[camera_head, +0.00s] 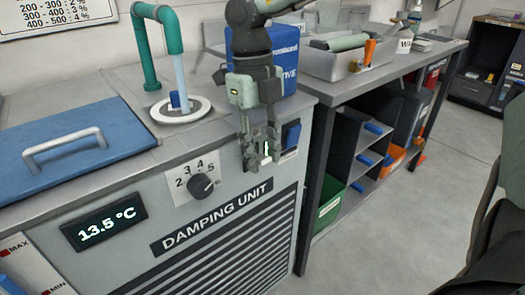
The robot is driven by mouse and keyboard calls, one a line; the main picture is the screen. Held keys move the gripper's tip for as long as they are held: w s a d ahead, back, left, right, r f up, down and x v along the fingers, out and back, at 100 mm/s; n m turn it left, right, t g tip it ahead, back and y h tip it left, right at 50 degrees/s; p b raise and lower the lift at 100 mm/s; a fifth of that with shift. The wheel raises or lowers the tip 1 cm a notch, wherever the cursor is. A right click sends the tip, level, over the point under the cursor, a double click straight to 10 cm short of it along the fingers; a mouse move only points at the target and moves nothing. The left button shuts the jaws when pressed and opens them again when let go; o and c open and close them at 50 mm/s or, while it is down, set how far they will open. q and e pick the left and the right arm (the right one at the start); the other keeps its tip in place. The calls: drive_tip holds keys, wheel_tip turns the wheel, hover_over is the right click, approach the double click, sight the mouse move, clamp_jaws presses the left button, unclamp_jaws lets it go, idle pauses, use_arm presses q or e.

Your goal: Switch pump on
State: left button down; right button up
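The grey damping unit (225,222) fills the lower left, with a front panel and a louvred grille. My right gripper (262,160) points down right in front of the panel's upper right part. Its fingers cover part of the panel, and a small pale green-white patch (267,150) shows among them; I cannot tell whether they touch it. A dark blue and black panel fitting (291,134) is just right of the fingers. No pump label is readable, and the pump switch may be partly hidden. My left gripper is not in view.
A black dial (201,186) with numbers sits left of the gripper. A display (104,221) reads 13.5 °C. A green pipe (173,32) and a blue box (283,55) stand on top. A blue lid (75,150) lies left.

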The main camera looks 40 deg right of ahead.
drive_tip(key=shift+o, duration=0.5)
wheel_tip(320, 180, up, 12)
drive_tip(key=w, duration=0.1)
drive_tip(key=shift+w, duration=0.3)
idle(0.3)
